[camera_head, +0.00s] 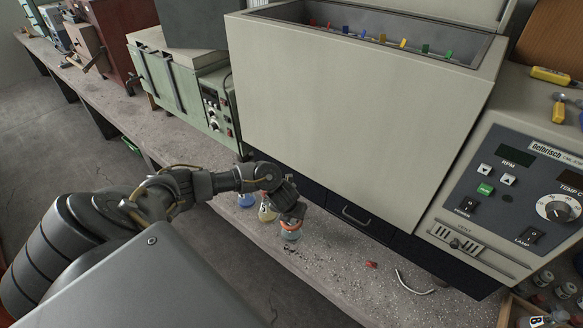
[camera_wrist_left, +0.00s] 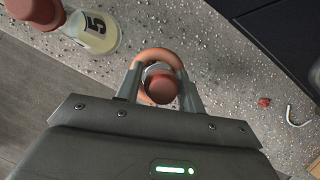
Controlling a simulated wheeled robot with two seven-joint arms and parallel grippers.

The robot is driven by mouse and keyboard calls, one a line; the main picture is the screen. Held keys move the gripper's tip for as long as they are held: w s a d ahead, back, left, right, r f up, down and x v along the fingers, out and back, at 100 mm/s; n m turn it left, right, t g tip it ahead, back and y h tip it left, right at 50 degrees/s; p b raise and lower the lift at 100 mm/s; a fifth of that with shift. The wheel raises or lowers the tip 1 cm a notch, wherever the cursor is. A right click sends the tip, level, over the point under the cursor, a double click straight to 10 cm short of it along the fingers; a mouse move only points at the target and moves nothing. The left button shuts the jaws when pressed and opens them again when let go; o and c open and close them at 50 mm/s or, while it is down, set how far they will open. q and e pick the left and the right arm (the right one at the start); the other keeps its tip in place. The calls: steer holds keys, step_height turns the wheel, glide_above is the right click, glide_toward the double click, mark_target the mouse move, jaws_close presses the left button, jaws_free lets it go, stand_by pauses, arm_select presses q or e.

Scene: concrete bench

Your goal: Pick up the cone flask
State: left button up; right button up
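A small flask (camera_head: 291,234) with an orange collar stands on the speckled bench in front of the large grey bath. In the left wrist view it shows from above as a red-brown stopper (camera_wrist_left: 161,88) inside an orange ring. My left gripper (camera_head: 293,218) reaches down over it. In the left wrist view the gripper (camera_wrist_left: 161,78) has one finger on each side of the stopper and neck, with thin gaps apparently left. The flask's lower body is mostly hidden there. My right gripper is not in view.
A flask with pale yellow liquid marked 5 (camera_head: 267,212) stands just left, also in the left wrist view (camera_wrist_left: 97,33). A blue-liquid vessel (camera_head: 246,200) stands beyond it. The bath (camera_head: 350,110) rises close behind. A red scrap (camera_head: 371,265) and white wire (camera_head: 415,287) lie right.

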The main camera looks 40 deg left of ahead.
arm_select(q)
jaws_close()
steer(key=shift+w+r, duration=0.1)
steer(key=shift+r, duration=0.75)
steer(key=s+d+r+p, duration=0.8)
steer(key=s+d+r, duration=0.1)
steer(key=d+r, duration=0.1)
steer(key=shift+s+d+r+p, duration=0.25)
steer(key=shift+r+p, duration=0.15)
steer(key=shift+r, duration=0.25)
